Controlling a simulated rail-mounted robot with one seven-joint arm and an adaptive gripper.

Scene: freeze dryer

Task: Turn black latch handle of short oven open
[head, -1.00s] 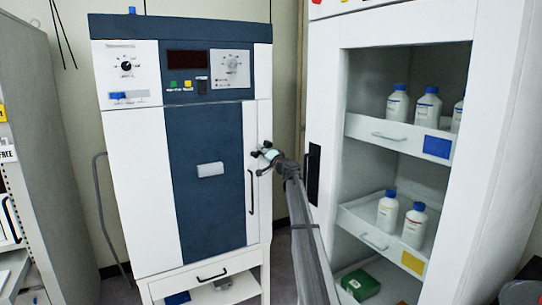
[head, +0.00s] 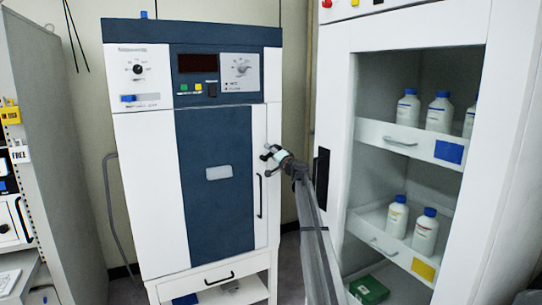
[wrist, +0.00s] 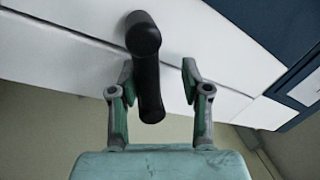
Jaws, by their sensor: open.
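The short oven (head: 148,190) is a white cabinet with a dark blue door panel and a control panel on top. My gripper (head: 270,153) is at the right edge of its door in the head view, above a thin black vertical bar handle (head: 258,195). In the wrist view the black latch handle (wrist: 147,65) sticks out from the white oven front. My gripper (wrist: 158,80) is open, with one finger on each side of the handle. The handle lies nearer the left finger; I cannot tell whether they touch. In the head view the latch is too small to make out clearly.
A tall white cabinet (head: 335,100) with open shelves and several blue-capped bottles stands close on the right. A grey shelf unit (head: 50,120) stands on the left. A drawer (head: 215,285) is below the oven door. A narrow gap separates oven and cabinet.

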